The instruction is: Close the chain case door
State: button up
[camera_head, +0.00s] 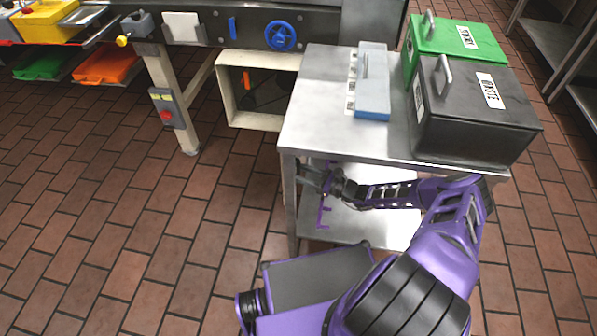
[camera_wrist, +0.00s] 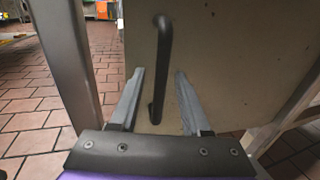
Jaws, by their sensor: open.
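The cream chain case (camera_head: 226,92) stands under the machine in the head view, its dark inside showing through an open front. In the wrist view a flat cream panel, which looks like the door (camera_wrist: 235,60), fills the upper middle and right. A dark vertical bar handle (camera_wrist: 162,50) is on it. My gripper (camera_wrist: 159,72) is open, with the handle between its two fingers in the picture; contact cannot be told. In the head view my gripper (camera_head: 308,178) reaches left below the metal table's top, near its front left leg, and the door is hard to make out.
The metal table (camera_head: 315,110) holds a blue-edged grey block (camera_head: 373,85), a black bin (camera_head: 465,125) and a green bin (camera_head: 430,35). A table leg (camera_wrist: 66,60) stands close left of my fingers in the wrist view. Tiled floor (camera_head: 110,220) is clear at left.

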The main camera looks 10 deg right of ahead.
grip_shut()
dwell(1.4)
